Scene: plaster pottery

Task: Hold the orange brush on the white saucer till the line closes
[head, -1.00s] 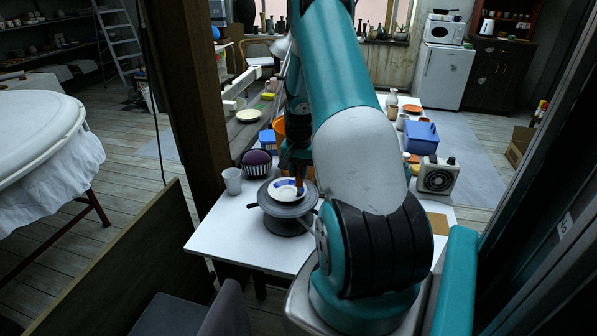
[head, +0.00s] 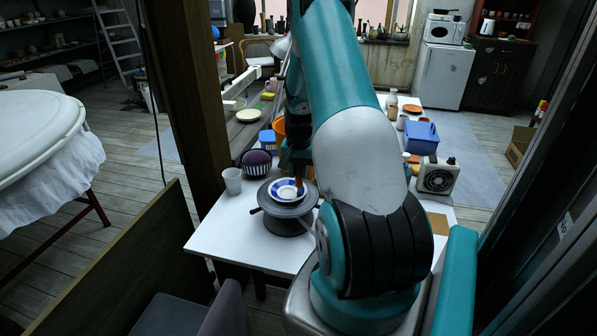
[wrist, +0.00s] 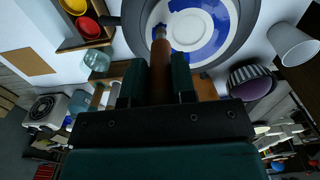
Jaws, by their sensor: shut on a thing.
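The white saucer (head: 285,187) sits on a round grey turntable (head: 287,209) on the white table. It carries a blue painted band, which also shows on the saucer in the wrist view (wrist: 196,24). The band has white stretches there, and part of the saucer is cut off by the frame top. My gripper (wrist: 160,78) is shut on the orange brush (wrist: 160,57), its dark fingers on either side of the handle. In the head view the brush (head: 299,183) stands over the saucer's right side.
A blue bin (head: 421,138) and a small fan box (head: 437,175) are at the right. The table's front left is bare.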

